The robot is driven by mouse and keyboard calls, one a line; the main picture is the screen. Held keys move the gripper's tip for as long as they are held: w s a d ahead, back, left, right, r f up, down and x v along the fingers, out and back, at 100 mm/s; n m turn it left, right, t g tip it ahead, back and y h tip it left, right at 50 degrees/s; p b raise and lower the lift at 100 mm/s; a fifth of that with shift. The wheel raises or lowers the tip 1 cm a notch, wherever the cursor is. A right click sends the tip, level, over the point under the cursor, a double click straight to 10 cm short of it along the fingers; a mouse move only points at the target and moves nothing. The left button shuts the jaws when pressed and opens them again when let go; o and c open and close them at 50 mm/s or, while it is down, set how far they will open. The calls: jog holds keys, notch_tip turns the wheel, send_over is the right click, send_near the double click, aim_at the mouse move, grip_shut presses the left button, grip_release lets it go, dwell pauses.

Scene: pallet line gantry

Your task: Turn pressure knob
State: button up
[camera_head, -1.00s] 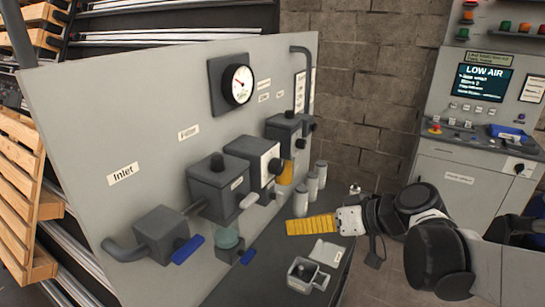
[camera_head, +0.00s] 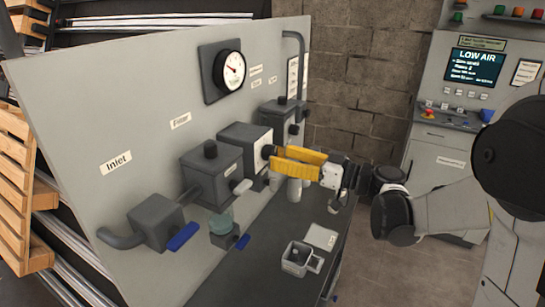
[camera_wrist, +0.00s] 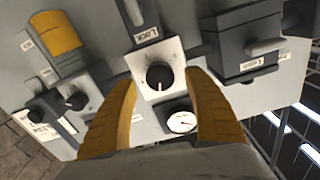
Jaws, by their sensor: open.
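The pressure knob (camera_wrist: 159,75) is a round black knob with a pale pointer line on a white square plate (camera_wrist: 145,64) in the wrist view. In the head view the knob (camera_head: 268,151) sits on the front of the middle grey box (camera_head: 240,136). My gripper (camera_head: 277,160) has yellow fingers, reaches in from the right and points at the knob. In the wrist view its open fingers (camera_wrist: 160,90) stand to either side of the knob, with a gap on both sides. I cannot tell exactly how near the fingertips are in depth.
A pressure gauge (camera_head: 230,70) is on the grey panel (camera_head: 90,113) above. The filter box (camera_head: 210,172) and the inlet valve with a blue lever (camera_head: 182,237) lie left. A LOW AIR screen (camera_head: 475,67) stands at right.

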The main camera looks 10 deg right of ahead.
aim_at(274, 154)
jog(key=shift+x, duration=1.5)
jog(key=c, duration=1.2)
jog(key=shift+m, duration=0.3)
jog(key=m, duration=0.5)
jog(key=shift+b, duration=0.3)
jog(key=m, duration=0.6)
jog(key=shift+m, duration=0.3)
jog(key=m, duration=1.1)
jog(key=shift+m, duration=0.3)
jog(key=shift+r, duration=0.1)
